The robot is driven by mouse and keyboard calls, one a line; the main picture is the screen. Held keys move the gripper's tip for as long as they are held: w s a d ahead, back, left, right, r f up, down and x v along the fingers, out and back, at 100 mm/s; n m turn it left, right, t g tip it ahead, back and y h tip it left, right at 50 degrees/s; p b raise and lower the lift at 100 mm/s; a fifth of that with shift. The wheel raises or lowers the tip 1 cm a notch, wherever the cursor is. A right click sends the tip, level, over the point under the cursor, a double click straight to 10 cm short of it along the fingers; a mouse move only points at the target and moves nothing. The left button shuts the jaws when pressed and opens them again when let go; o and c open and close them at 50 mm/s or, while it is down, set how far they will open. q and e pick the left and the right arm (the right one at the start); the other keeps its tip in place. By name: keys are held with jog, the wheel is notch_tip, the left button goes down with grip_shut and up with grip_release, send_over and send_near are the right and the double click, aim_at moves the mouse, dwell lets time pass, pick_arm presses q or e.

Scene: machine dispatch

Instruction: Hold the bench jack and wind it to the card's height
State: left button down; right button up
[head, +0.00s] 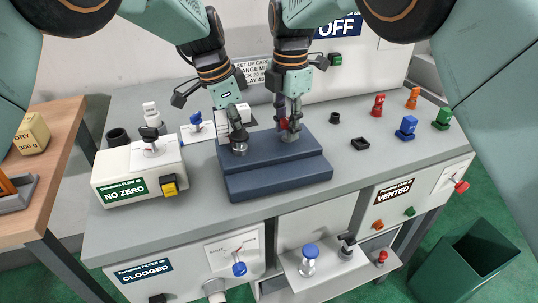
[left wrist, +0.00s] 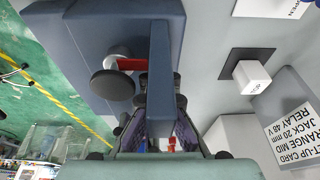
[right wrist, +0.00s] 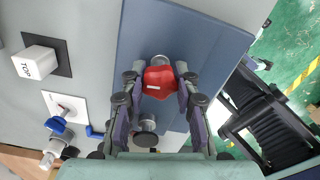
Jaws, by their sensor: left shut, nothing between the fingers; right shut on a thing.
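The bench jack appears to be the red piece (right wrist: 156,82) with a grey round knob (right wrist: 146,138) on a dark blue stepped block (head: 275,185). My right gripper (head: 290,128) is shut on the red piece, with fingers on both its sides in the right wrist view. My left gripper (head: 237,136) is shut and empty, close to the grey knob, which also shows in the left wrist view (left wrist: 112,85). Whether it touches the knob I cannot tell.
A white "NO ZERO" box (head: 137,178) stands left of the block. A white cube marked TOP (right wrist: 38,62) sits near the block. The bench's front strip is clear.

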jog(key=shift+s+d+f, duration=0.1)
jog(key=o, duration=0.9)
jog(key=shift+d, duration=0.1)
jog(key=shift+o, duration=1)
jog(key=shift+r, duration=2.05)
